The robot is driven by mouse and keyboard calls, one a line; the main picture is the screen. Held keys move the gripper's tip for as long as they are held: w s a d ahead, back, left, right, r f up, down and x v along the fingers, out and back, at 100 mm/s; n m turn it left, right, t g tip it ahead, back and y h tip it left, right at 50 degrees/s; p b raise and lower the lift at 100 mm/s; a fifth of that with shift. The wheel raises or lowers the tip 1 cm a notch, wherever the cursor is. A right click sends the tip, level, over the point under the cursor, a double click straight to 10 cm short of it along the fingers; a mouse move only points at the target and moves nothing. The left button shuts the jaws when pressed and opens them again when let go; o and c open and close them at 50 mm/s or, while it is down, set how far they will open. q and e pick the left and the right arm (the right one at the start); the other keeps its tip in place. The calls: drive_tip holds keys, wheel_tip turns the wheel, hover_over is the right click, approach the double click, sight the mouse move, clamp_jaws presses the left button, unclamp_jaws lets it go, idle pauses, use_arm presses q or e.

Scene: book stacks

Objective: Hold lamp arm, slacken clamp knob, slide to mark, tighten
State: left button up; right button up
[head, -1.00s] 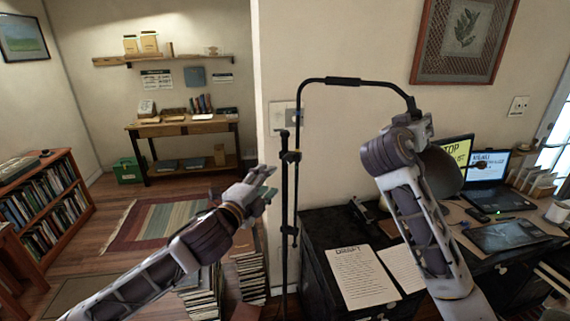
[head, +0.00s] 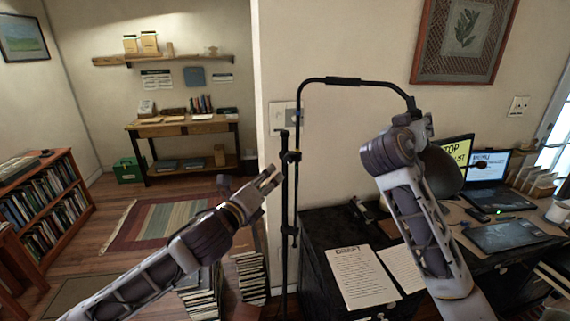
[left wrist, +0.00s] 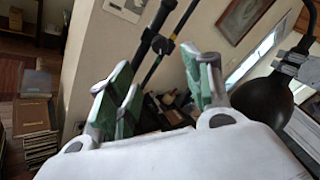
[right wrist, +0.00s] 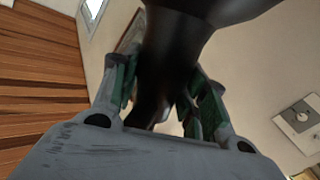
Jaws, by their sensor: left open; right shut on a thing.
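A black lamp has an upright pole (head: 285,215) and a long arm (head: 345,81) bending down to a dark shade (head: 441,172). The clamp and its dark knob (head: 291,156) sit on the pole; they also show in the left wrist view (left wrist: 161,45). My left gripper (head: 271,176) is open and empty, just left of the pole and slightly below the clamp. In the left wrist view, the clamp lies beyond its parted green-padded fingers. My right gripper (head: 424,122) is shut on the lamp arm's black end above the shade, seen between its fingers (right wrist: 160,85).
A black desk (head: 318,262) at right carries printed sheets (head: 362,278), a laptop (head: 487,180) and a tablet. Book stacks (head: 250,278) stand on the floor below my left arm. A wall stands close behind the lamp. Open floor with a striped rug (head: 158,222) lies at left.

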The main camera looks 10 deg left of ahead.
sight(287, 161)
use_arm(q)
drive_tip(key=shift+m, duration=0.5)
drive_tip(key=shift+w, duration=0.1)
drive_tip(key=shift+x, duration=5.95)
drive_tip(key=c, duration=1)
drive_tip(key=shift+c, duration=0.2)
